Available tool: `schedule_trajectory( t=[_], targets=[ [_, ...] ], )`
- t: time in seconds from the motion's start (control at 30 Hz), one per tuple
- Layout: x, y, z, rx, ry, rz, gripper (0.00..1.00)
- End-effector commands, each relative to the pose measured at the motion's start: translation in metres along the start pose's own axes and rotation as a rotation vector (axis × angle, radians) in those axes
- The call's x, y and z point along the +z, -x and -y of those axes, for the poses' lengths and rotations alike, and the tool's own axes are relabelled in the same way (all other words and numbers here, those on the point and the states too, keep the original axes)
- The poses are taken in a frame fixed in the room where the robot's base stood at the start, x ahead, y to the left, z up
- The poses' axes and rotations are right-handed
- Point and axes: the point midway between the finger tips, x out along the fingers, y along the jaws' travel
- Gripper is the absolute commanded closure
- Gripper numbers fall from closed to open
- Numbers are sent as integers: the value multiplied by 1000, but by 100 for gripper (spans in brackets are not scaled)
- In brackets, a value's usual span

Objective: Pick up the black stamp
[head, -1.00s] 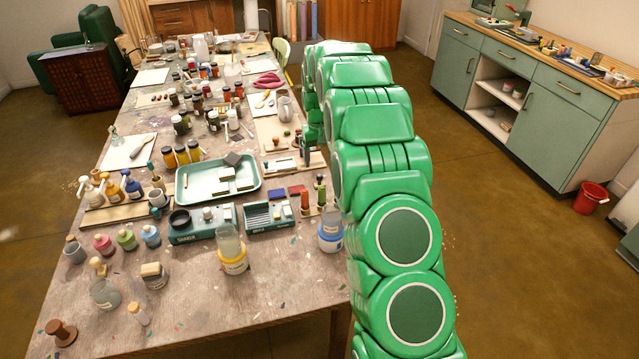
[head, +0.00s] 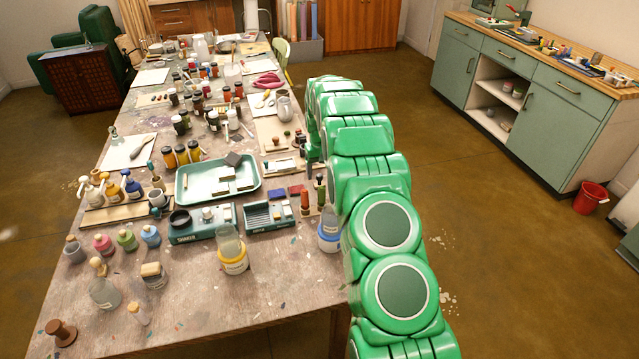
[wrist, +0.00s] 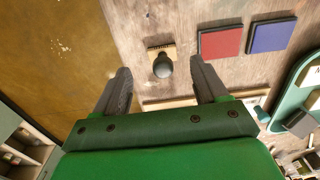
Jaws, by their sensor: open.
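The black stamp (wrist: 163,65) shows in the wrist view as a dark round knob on a small light wooden base, seen from above on the table. My gripper (wrist: 162,76) is open and empty. Its two grey fingers lie to the left and right of the stamp in the picture, with their tips slightly below the knob. I see no contact, and I cannot tell the height gap. In the head view my green arm reaches along the table's right edge, and I cannot clearly pick out the black stamp beside it.
A red pad (wrist: 220,42) and a blue pad (wrist: 272,35) lie right of the stamp. Other stamps (head: 304,201) stand near my arm. A teal tray (head: 190,199) and crowded jars fill the table. Floor (wrist: 50,55) lies left of the table edge in the wrist view.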

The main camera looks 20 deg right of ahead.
Motion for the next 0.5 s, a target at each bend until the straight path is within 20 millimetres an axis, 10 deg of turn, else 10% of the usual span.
schedule_trajectory(
  t=[0.5],
  targets=[
    [-1,-46,3,0,0,1,28]
  ],
)
